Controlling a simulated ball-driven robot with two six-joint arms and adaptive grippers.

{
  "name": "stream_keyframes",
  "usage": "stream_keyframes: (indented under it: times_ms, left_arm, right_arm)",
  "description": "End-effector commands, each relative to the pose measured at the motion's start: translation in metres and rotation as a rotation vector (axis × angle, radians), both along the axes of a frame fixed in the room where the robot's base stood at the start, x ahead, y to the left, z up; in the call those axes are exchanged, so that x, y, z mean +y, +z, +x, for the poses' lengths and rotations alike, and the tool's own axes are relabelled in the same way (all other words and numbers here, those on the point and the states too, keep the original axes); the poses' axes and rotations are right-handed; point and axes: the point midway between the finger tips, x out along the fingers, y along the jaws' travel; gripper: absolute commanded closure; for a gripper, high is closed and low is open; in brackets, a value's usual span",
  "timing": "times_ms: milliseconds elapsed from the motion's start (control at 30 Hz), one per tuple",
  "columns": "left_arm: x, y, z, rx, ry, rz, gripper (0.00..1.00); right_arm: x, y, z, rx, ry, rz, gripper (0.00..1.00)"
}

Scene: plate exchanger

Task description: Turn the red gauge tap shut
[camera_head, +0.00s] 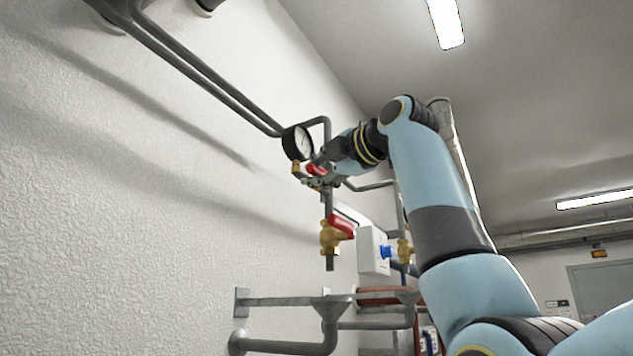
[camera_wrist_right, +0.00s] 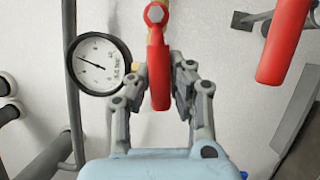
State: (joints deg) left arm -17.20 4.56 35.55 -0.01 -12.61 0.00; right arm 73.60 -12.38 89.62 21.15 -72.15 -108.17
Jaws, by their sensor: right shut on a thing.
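The red gauge tap (camera_head: 316,169) sits on brass fittings just under the round pressure gauge (camera_head: 297,143). In the right wrist view the red tap lever (camera_wrist_right: 158,72) points down toward my wrist from its pivot. My right gripper (camera_head: 318,182) is at the tap, with its fingers partly hiding it. In the wrist view the right gripper (camera_wrist_right: 159,88) has one finger on each side of the lever and is shut on it. The gauge dial (camera_wrist_right: 98,64) is left of the lever. My left gripper is not in view.
A second red-handled brass valve (camera_head: 331,236) hangs below on the vertical pipe. Its larger red handle (camera_wrist_right: 285,40) is at the upper right in the wrist view. A white box (camera_head: 373,250) and grey pipes (camera_head: 290,301) are lower. The textured wall is close on the left.

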Motion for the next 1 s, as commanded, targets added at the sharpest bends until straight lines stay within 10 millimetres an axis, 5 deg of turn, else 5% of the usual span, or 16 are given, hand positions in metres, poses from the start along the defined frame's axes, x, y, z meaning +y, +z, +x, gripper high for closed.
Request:
stream_keyframes:
  times_ms: [100, 400, 1000]
  left_arm:
    - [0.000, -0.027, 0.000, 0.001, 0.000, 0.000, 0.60]
    - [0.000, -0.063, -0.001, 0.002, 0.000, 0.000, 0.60]
    - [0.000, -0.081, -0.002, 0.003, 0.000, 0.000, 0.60]
  right_arm:
    - [-0.001, -0.011, 0.000, -0.079, -0.002, -0.051, 1.00]
    - [-0.004, -0.020, 0.004, -0.249, -0.002, -0.176, 1.00]
    - [-0.007, -0.022, 0.007, -0.371, -0.002, -0.264, 1.00]
